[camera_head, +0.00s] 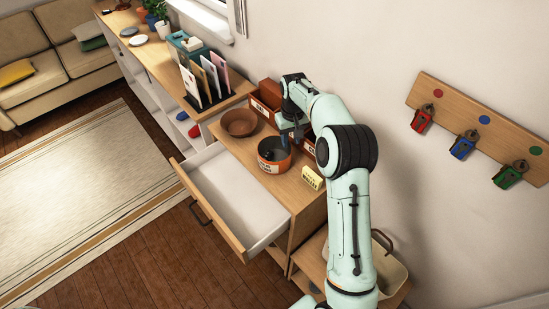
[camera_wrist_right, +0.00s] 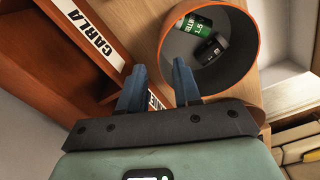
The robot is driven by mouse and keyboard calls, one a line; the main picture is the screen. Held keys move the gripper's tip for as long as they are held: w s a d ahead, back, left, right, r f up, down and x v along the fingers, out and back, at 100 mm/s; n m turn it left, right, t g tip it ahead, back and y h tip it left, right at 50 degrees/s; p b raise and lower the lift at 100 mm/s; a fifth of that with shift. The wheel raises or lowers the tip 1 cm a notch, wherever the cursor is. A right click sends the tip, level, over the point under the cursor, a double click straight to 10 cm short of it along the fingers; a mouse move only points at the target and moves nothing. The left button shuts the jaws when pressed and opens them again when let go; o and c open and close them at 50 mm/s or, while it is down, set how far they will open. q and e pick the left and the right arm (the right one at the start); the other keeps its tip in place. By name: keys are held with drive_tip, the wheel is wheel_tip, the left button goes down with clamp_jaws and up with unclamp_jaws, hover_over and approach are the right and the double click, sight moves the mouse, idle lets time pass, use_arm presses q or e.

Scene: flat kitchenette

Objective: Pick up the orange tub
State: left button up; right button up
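The orange tub (camera_head: 275,168) stands upright on the wooden cabinet top, with a dark inside. In the right wrist view the tub (camera_wrist_right: 232,88) is at the upper right; a green-and-white cylinder (camera_wrist_right: 194,25) and a black item (camera_wrist_right: 210,50) lie in it. My right gripper (camera_head: 291,136) is just behind the tub in the head view. Its two blue fingers (camera_wrist_right: 158,88) are apart with nothing clearly held between them. One finger overlaps the tub's edge in the wrist view; I cannot tell whether it touches. My left gripper is not in view.
Orange-red name-labelled trays (camera_head: 264,108) stand behind the tub, close to my fingers. A brown bowl (camera_head: 238,123) is left of the tub and a yellow sign (camera_head: 312,178) right of it. An open, empty white drawer (camera_head: 235,195) juts out in front.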

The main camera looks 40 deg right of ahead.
sight(289, 148)
wheel_tip(289, 148, down, 5)
drive_tip(key=shift+w+a+f, duration=0.1)
drive_tip(key=shift+a+f, duration=0.05)
clamp_jaws()
